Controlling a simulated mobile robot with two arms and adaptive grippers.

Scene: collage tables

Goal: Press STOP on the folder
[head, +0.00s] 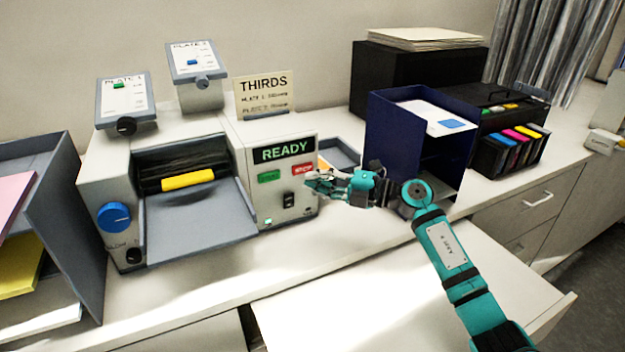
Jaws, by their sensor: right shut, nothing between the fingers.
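The folder (220,145) is a white machine with a dark feed tray on the counter, left of the middle. Its display (284,151) reads READY in green. Below the display are a green button (268,178) and the red STOP button (302,169), with a black switch (288,199) under them. My right gripper (310,183) is shut and empty, with its tips just below the STOP button in the picture. I cannot tell whether the fingertips touch the panel. My left gripper is not in view.
A dark blue open-fronted box (385,130) with a sheet on top stands right of the folder, behind my right arm. A black printer (508,120) is farther right. A grey paper rack (75,200) stands at the left. The front counter strip (190,300) is clear.

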